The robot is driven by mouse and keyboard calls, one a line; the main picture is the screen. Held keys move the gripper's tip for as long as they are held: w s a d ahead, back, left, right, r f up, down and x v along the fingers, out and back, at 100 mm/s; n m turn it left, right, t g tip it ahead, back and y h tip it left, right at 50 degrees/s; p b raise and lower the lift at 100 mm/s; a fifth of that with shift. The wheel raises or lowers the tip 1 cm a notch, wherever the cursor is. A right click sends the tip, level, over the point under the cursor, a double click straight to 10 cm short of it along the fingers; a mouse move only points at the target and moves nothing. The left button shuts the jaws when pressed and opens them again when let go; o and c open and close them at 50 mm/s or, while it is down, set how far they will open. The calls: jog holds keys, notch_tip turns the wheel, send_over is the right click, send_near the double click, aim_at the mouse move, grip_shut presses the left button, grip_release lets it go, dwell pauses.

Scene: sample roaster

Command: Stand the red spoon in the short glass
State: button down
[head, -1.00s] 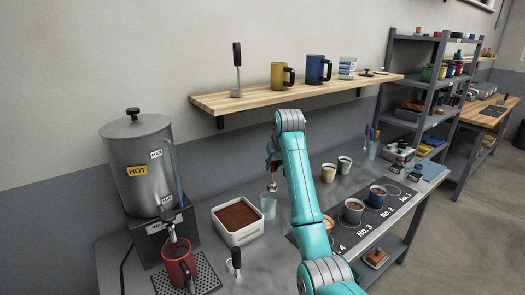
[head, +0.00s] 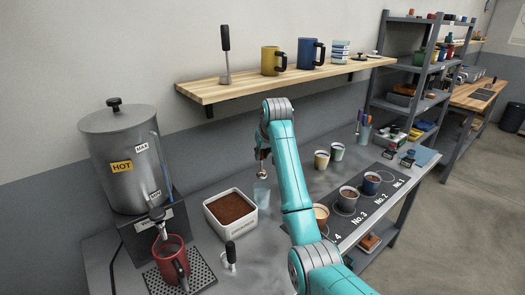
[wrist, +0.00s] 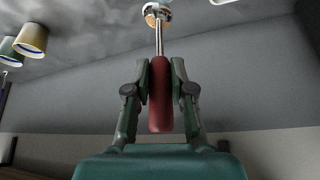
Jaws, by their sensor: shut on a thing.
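The red spoon has a red handle (wrist: 159,100), a thin metal stem and a round metal bowl (wrist: 157,12), which show in the wrist view. My gripper (wrist: 160,72) is shut on the handle, one finger on each side. In the head view my gripper (head: 263,143) is partly hidden by my arm, and the spoon (head: 262,168) hangs bowl down. The short glass (head: 262,192) is pale blue and see-through. It stands on the counter directly below the spoon in the picture. I cannot tell whether the bowl is just above its rim or slightly inside.
A white tub of brown grounds (head: 231,228) stands left of the glass. A black-handled tool (head: 231,256), a red mug (head: 171,258) and a hot-water urn (head: 122,160) are further left. Cups (head: 348,199) stand to the right. A wooden shelf (head: 300,79) hangs above.

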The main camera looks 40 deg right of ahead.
notch_tip(320, 180, down, 11)
jog(key=shift+f, duration=0.2)
dwell(1.0)
jog(key=c, duration=0.9)
grip_release()
jog(key=v, duration=1.2)
